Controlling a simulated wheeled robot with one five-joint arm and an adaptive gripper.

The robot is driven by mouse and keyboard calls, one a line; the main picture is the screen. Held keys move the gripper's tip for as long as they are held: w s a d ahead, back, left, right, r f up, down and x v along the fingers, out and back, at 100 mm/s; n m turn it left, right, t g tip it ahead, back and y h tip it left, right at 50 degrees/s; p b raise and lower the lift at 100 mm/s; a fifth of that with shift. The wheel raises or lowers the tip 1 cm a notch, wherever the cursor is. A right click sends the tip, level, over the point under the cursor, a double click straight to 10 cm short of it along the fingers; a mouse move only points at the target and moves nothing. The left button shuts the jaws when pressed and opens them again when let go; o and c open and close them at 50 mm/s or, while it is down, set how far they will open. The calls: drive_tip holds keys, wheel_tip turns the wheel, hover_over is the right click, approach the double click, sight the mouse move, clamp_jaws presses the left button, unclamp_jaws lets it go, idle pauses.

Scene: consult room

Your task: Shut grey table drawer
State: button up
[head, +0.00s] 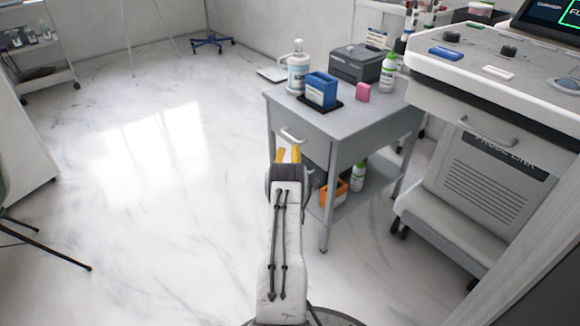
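The grey table (350,128) stands right of centre in the head view. Its drawer (313,148) is on the side facing left, under the top, with a pale curved handle (292,136). From this angle I cannot tell how far the drawer stands out. My gripper (288,155) has two yellow fingertips with a small gap between them. It is in front of the drawer, just below the handle in the picture. I see nothing between the fingertips, and contact with the drawer cannot be told. My gripper hides the drawer's lower part.
A wheeled machine (490,185) stands close on the right.

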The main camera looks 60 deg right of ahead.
drive_tip(key=shift+v, duration=2.65)
drive_tip(key=shift+r, duration=0.15)
